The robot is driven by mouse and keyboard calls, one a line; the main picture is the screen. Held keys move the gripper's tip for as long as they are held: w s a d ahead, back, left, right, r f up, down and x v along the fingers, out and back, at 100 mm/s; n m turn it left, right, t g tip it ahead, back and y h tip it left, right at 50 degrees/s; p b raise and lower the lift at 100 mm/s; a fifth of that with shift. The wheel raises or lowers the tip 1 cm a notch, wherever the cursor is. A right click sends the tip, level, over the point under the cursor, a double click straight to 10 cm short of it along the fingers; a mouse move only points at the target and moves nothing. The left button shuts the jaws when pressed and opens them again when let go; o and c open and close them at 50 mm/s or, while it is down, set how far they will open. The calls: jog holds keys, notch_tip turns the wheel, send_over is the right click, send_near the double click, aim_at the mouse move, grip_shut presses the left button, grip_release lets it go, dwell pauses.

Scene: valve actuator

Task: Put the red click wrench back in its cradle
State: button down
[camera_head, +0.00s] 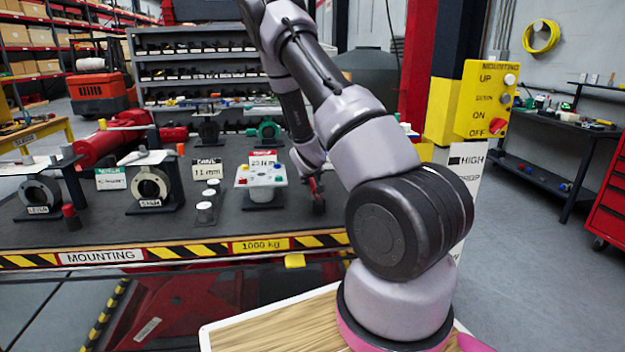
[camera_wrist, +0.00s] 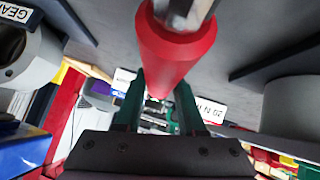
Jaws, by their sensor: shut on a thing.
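The red click wrench (camera_wrist: 176,45) shows in the wrist view as a thick red round handle with a grey metal end, close to the camera. My gripper (camera_wrist: 158,88) is shut on it, with a dark green finger on each side of the red handle. In the head view my gripper (camera_head: 317,188) is low over the right part of the table, largely hidden behind my arm, with a little red showing at it. I cannot make out the wrench's cradle for certain in either view.
The dark table (camera_head: 110,228) has a striped front edge. On it stand ring-shaped fixtures on black stands (camera_head: 150,183), a white plate with coloured knobs (camera_head: 262,175), small white-topped cylinders (camera_head: 205,211) and a red-and-black cylinder (camera_head: 71,217). A 20 N label (camera_wrist: 212,108) shows beside my gripper.

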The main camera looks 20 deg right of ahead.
jog(key=shift+f, duration=0.75)
jog(key=shift+c, duration=2.1)
grip_release()
jog(key=shift+f, duration=0.1)
jog(key=v, duration=1.1)
